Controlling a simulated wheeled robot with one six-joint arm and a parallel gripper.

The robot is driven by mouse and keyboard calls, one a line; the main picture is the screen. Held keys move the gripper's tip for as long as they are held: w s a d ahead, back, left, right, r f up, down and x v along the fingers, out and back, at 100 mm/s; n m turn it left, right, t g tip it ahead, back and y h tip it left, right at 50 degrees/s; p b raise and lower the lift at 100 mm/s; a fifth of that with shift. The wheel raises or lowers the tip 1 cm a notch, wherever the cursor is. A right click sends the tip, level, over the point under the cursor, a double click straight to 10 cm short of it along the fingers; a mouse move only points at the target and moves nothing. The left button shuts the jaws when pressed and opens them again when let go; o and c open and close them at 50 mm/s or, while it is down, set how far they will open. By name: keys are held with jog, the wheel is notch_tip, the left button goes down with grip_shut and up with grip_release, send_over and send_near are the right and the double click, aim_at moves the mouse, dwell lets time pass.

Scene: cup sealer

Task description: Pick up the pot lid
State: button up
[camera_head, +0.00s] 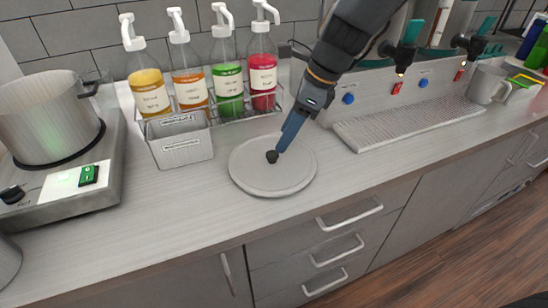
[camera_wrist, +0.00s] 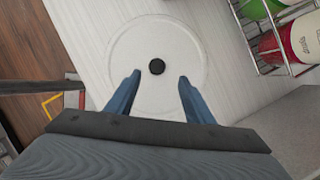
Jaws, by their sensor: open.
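The pot lid (camera_head: 252,175) is a round, pale grey disc lying flat on the counter, with a small black knob (camera_head: 272,156) at its centre. My gripper (camera_head: 281,150) is over the lid, its blue fingers pointing down close to the knob. In the wrist view the lid (camera_wrist: 130,35) shows with its knob (camera_wrist: 157,66) between and slightly beyond the two fingertips of my gripper (camera_wrist: 160,77). The fingers are apart with a gap on both sides of the knob. Nothing is held.
A pot (camera_head: 45,120) stands on a hot plate (camera_head: 95,155) at the left. A grey bin (camera_head: 180,153) and a wire rack of pump bottles (camera_head: 230,85) stand behind the lid. A dispenser with a drip tray (camera_head: 410,125) is at right. The counter in front is clear.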

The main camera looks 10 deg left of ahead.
aim_at(272, 154)
jog(key=x, duration=0.4)
jog(key=p+x, duration=0.1)
jog(key=x, duration=0.1)
jog(key=shift+s+a+r, duration=0.15)
jog(key=shift+s+a, duration=0.1)
jog(key=shift+s, duration=0.1)
grip_shut()
